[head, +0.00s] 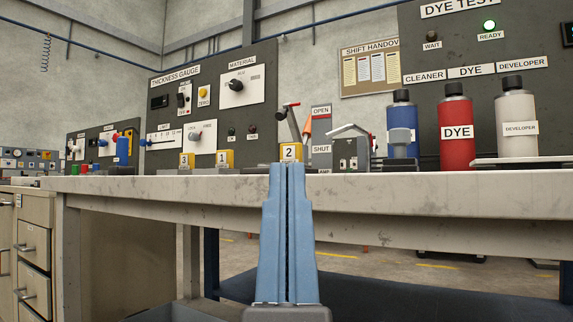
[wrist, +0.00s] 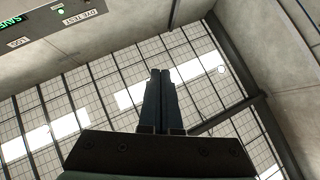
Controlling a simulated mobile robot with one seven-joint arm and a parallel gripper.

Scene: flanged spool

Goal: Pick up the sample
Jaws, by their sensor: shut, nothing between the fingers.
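My gripper (head: 287,168) stands upright in the middle of the head view, its two blue fingers together and empty. In the wrist view, the gripper (wrist: 160,72) shows as two dark fingers pressed together against the ceiling. No flanged spool can be made out for sure. Yellow blocks marked 3 (head: 186,160), 1 (head: 224,159) and 2 (head: 291,153) stand on the bench (head: 420,190). The gripper's tips appear just below block 2 and overlap the bench edge in the picture. Which thing is the sample, I cannot tell.
The thickness gauge panel (head: 262,100) stands at the back. A grey clamp-like device (head: 350,150) is behind the bench edge. Drawers (head: 33,250) are at left.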

